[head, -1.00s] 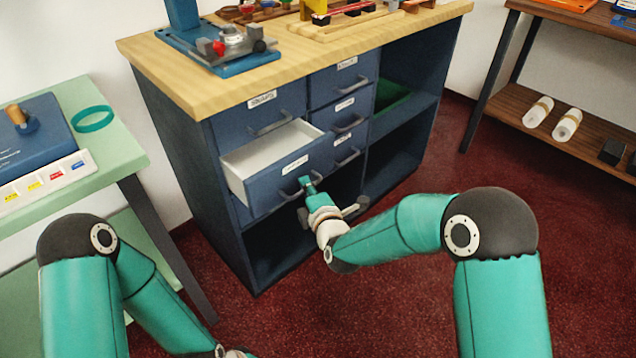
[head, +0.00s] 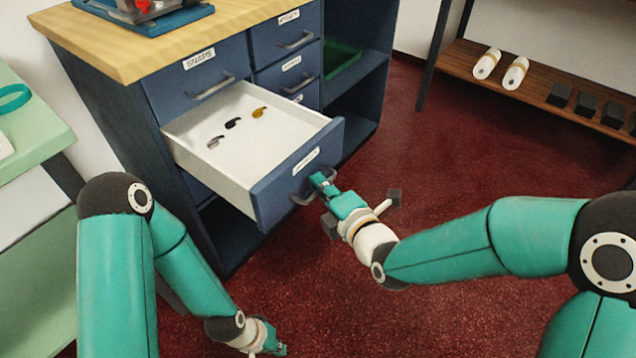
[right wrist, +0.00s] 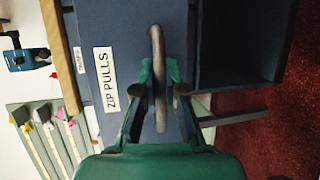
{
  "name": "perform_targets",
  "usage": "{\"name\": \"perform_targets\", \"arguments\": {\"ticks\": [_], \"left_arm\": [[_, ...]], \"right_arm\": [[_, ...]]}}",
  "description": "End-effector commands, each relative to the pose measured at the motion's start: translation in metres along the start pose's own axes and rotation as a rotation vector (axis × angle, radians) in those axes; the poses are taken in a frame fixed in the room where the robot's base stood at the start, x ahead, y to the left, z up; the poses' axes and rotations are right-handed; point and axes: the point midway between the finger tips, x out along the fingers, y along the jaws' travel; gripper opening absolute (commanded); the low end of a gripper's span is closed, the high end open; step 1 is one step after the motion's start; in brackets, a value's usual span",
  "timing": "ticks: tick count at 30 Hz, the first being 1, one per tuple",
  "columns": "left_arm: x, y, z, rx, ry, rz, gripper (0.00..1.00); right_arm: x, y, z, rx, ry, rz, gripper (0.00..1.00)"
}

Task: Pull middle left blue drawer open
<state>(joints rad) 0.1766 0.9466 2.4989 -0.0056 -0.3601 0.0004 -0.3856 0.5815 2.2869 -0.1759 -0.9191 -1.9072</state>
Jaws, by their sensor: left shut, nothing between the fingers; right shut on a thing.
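The middle left blue drawer (head: 277,196) stands well out from the cabinet, its white inside (head: 190,120) showing. Several small zip pulls lie in it, one of them golden (head: 259,113). Its label reads "ZIP PULLS" (right wrist: 105,78) in the right wrist view. My right gripper (head: 322,183) is shut on the drawer's handle (head: 303,199); the right wrist view shows its fingers on both sides of the handle bar (right wrist: 158,60). My left gripper (head: 281,349) is low at the bottom of the head view, shut and empty, away from the drawer.
The wooden counter top (head: 110,50) carries a blue-based device (head: 150,15). Closed drawers sit above and to the right of the open one. A green table (head: 30,150) stands at the left, a brown shelf (head: 545,85) at the back right. Red floor (head: 450,150) is clear between.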

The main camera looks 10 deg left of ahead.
Motion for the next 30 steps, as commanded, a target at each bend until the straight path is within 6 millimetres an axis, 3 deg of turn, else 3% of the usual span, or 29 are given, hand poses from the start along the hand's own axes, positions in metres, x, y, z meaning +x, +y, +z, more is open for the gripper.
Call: {"name": "perform_targets", "arguments": {"ticks": [6, 7, 9, 19, 30], "left_arm": [[0.000, 0.000, 0.000, 0.000, 0.000, 0.000, 0.00], [0.000, 0.000, 0.000, 0.000, 0.000, 0.000, 0.00], [0.000, 0.000, 0.000, 0.000, 0.000, 0.000, 0.00], [-0.001, 0.000, 0.000, 0.000, 0.000, 0.000, 0.00], [-0.001, 0.000, 0.000, 0.000, 0.000, 0.000, 0.00]], "right_arm": [[0.000, -0.005, -0.007, -0.006, 0.020, -0.013, 0.00], [0.000, -0.005, -0.007, -0.006, 0.021, -0.013, 0.11], [0.000, -0.005, -0.007, -0.006, 0.021, -0.013, 0.21], [-0.002, -0.002, -0.004, -0.004, 0.012, -0.006, 0.21], [-0.052, -0.003, -0.003, -0.004, 0.014, -0.008, 0.21]]}}
